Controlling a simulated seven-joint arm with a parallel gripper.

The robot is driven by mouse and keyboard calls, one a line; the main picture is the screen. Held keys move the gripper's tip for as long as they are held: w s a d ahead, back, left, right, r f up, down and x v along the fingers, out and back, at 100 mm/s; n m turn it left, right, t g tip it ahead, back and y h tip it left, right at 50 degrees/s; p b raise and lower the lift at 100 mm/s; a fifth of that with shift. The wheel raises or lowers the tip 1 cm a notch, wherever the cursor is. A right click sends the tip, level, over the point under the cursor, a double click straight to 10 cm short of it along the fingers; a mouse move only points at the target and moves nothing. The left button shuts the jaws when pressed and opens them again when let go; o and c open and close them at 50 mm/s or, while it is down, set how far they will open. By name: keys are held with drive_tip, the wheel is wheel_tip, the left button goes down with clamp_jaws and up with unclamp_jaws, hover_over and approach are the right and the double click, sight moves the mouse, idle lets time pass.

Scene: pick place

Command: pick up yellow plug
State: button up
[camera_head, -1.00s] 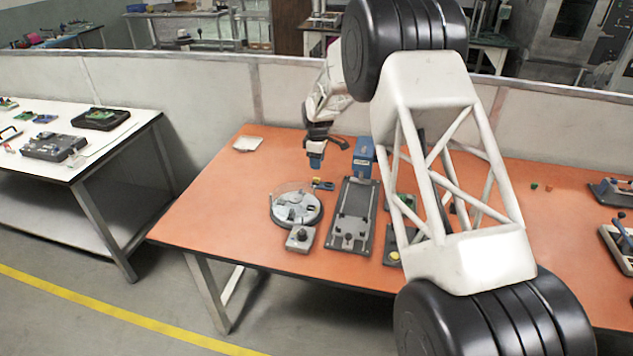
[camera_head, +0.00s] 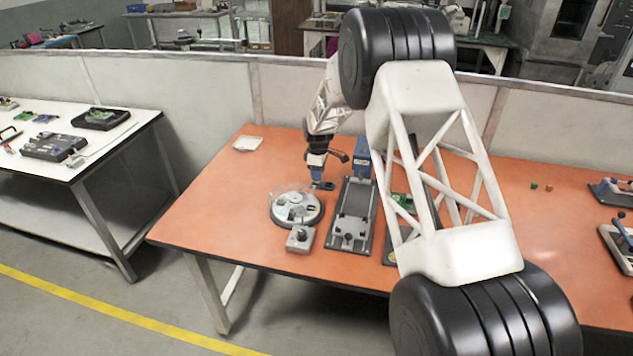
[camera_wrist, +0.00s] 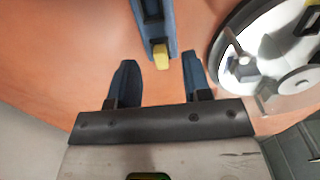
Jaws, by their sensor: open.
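The yellow plug (camera_wrist: 160,57) is a small block at the near end of a dark blue piece (camera_wrist: 153,22) in the wrist view. It lies just ahead of the gap between my fingertips, roughly centred between them and apart from both. My gripper (camera_wrist: 159,78) is open and empty, with one blue finger on each side. In the head view my gripper (camera_head: 316,168) points down just above the small blue piece (camera_head: 324,186), beside the round device. The plug is too small or too covered to make out clearly there.
The round white-and-grey device (camera_head: 297,207) sits close by and also shows at the right of the wrist view (camera_wrist: 232,75). A grey box with a knob (camera_head: 300,238) and a long grey fixture (camera_head: 352,215) stand near. The orange table (camera_head: 215,205) is clear to the left.

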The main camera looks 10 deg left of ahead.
drive_tip(key=shift+f, duration=1.25)
clamp_jaws()
